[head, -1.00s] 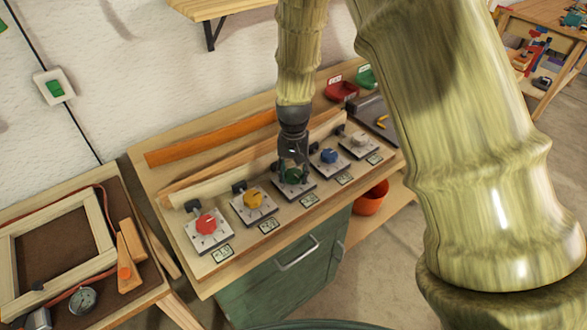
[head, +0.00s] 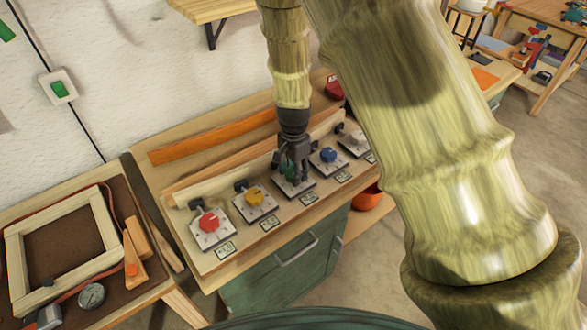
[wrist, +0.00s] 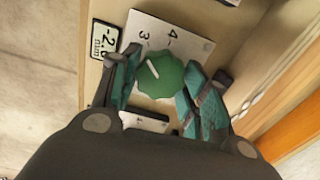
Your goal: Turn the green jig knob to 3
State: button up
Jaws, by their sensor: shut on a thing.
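The green jig knob (wrist: 163,76) sits on a white plate (wrist: 192,40) printed with 3 and 4. Its white pointer line is tilted up and left in the wrist view, roughly toward the 3. My gripper (wrist: 160,88) is shut on the knob, one teal-padded finger on each side. In the head view my gripper (head: 292,172) reaches down over the green knob (head: 284,168), which the fingers partly hide. The lower part of the plate is hidden by the gripper.
A red knob (head: 209,222) and a yellow knob (head: 254,196) stand to the left, a blue knob (head: 328,155) to the right. Wooden laths (head: 215,137) lie behind. A small label (wrist: 103,40) sits beside the plate.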

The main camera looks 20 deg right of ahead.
jog(key=shift+m, duration=0.3)
dwell(0.4)
jog(key=o, duration=1)
jog(key=shift+r, duration=0.1)
notch_tip(320, 180, up, 12)
jog(key=shift+f, duration=0.1)
dwell(0.3)
